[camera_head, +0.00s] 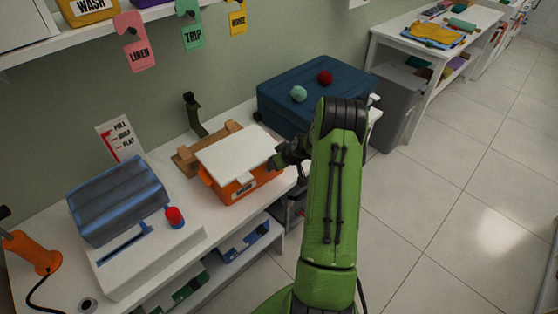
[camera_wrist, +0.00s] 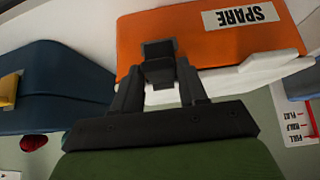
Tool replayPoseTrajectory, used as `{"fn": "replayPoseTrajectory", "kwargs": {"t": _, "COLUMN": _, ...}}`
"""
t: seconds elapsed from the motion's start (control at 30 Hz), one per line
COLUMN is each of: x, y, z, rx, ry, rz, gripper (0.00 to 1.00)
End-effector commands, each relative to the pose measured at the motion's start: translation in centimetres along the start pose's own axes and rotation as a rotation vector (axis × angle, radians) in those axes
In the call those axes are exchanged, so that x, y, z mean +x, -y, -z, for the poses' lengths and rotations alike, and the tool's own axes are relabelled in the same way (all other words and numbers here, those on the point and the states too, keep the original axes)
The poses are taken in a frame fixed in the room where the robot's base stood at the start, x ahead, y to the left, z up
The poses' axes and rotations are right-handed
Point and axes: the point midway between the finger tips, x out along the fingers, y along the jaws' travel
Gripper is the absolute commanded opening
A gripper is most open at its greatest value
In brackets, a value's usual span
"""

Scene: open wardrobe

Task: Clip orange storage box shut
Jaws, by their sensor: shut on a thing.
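The orange storage box (camera_head: 222,190) stands on the white bench with its white lid (camera_head: 235,150) lying over the top. In the wrist view, the box's orange wall (camera_wrist: 190,38) carries a SPARE label, and the lid's white edge (camera_wrist: 250,72) runs along it. My gripper (camera_head: 277,162) is at the right end of the box. In the wrist view my gripper (camera_wrist: 158,65) is shut at the box's edge, against the orange wall.
A blue suitcase (camera_head: 290,84) with two yarn balls stands behind the box. A blue-lidded device (camera_head: 117,195) and a red knob (camera_head: 175,217) are to the left. A dark bracket (camera_head: 193,115) stands behind. The tiled floor at right is clear.

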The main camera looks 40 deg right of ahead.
Motion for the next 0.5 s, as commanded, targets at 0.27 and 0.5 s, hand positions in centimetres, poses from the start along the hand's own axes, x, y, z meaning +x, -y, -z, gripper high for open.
{"fn": "replayPoseTrajectory", "kwargs": {"t": 0.27, "x": 0.08, "y": 0.05, "z": 0.39, "rx": -0.001, "ry": 0.047, "rz": 0.002, "gripper": 0.12}}
{"fn": "replayPoseTrajectory", "kwargs": {"t": 0.5, "x": 0.15, "y": 0.08, "z": 0.3, "rx": -0.001, "ry": 0.052, "rz": 0.003, "gripper": 0.12}}
